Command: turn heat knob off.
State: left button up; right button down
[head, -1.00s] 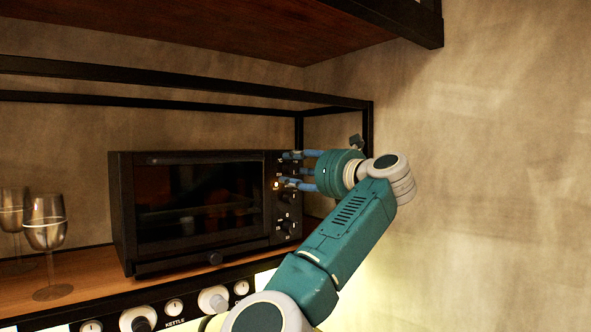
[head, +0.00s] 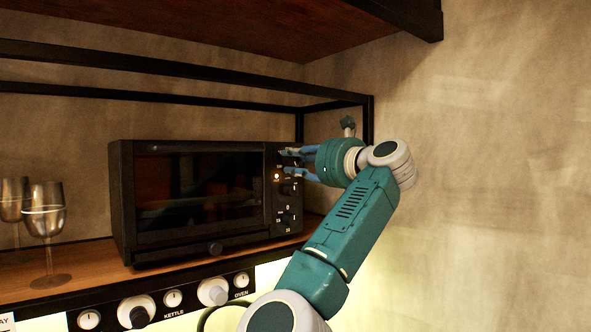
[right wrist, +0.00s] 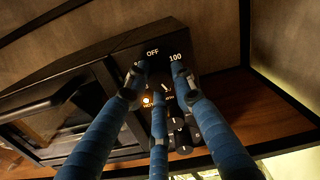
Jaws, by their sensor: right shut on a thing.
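The black toaster oven (head: 195,195) stands on the wooden shelf, its control panel on the right side. My right gripper (head: 287,161) is at the top of that panel, with its blue fingers closed around the heat knob (right wrist: 159,70). The knob is mostly hidden by the fingers. In the right wrist view the fingertips of my right gripper (right wrist: 158,73) sit close under the marks OFF and 100. I cannot read where the knob points. An orange lamp (head: 277,176) glows just below; it also shows in the right wrist view (right wrist: 147,101). My left gripper is out of view.
More knobs (head: 288,189) sit lower on the panel. Wine glasses (head: 45,222) stand left of the oven. A strip with several knobs and KETTLE and OVEN labels (head: 173,299) runs under the shelf (head: 80,271). A black frame post (head: 368,122) and the wall are close to my wrist.

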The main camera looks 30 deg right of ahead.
jog(key=n+b, duration=0.1)
jog(key=n, duration=0.1)
jog(key=n+b, duration=0.1)
jog(key=n, duration=0.1)
jog(key=shift+f+n+b, duration=0.3)
jog(key=shift+f, duration=0.05)
jog(key=n+b, duration=0.2)
jog(key=n, duration=0.1)
jog(key=shift+n, duration=0.3)
jog(key=n+b, duration=0.1)
jog(key=n, duration=0.2)
jog(key=shift+n, duration=0.3)
jog(key=n+b, duration=0.1)
jog(key=n, duration=0.2)
jog(key=shift+r+n+b, duration=0.1)
jog(key=shift+n+b, duration=0.2)
jog(key=n, duration=0.3)
jog(key=shift+n+b, duration=0.4)
jog(key=n, duration=0.4)
jog(key=shift+d+r, duration=0.1)
jog(key=n, duration=0.4)
jog(key=shift+n, duration=2.1)
